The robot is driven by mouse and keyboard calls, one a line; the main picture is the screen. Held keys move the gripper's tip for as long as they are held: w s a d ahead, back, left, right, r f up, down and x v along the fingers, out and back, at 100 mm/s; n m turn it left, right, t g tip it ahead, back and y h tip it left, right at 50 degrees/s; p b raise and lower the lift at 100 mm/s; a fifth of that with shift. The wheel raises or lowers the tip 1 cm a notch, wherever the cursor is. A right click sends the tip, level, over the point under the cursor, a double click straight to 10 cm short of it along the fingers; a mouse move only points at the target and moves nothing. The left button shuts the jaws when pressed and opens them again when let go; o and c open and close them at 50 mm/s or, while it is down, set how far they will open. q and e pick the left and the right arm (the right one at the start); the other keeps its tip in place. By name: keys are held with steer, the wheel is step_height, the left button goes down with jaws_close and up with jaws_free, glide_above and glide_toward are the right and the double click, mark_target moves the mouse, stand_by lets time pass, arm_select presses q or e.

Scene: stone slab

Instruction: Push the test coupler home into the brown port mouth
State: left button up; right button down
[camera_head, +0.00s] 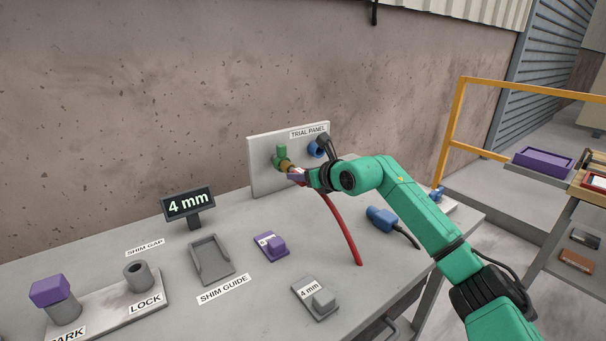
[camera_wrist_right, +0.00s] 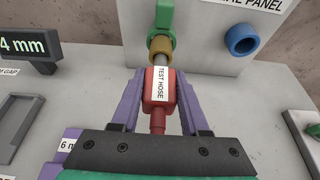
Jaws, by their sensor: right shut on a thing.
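The red test coupler (camera_wrist_right: 157,88), labelled TEST HOSE, is gripped between the purple fingers of my right gripper (camera_head: 302,177). Its grey nose (camera_wrist_right: 160,61) points at the brown port mouth (camera_wrist_right: 160,46) and lines up with it. The nose meets the brown mouth in the picture; how deep it sits I cannot tell. In the head view the brown port (camera_head: 286,164) is just beyond the fingertips, below a green valve (camera_head: 281,153). The red hose (camera_head: 345,232) hangs from the coupler to the table. My left gripper is in neither view.
The trial panel (camera_head: 262,180) also has a blue port (camera_wrist_right: 241,41) to the right. A blue plug (camera_head: 381,218), purple shim block (camera_head: 271,246), grey 4 mm shim block (camera_head: 316,299) and shim guide (camera_head: 211,262) sit on the slab. A 4 mm display (camera_head: 188,204) stands left.

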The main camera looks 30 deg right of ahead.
steer(key=shift+w+a+r+p, duration=0.15)
steer(key=shift+w+p, duration=0.4)
steer(key=shift+w, duration=0.4)
steer(key=shift+c, duration=1.6)
jaws_free()
steer(key=shift+s, duration=0.35)
steer(key=b+v, duration=0.6)
steer(key=v, duration=0.7)
steer(key=shift+s+r, duration=0.15)
steer(key=shift+s, duration=0.2)
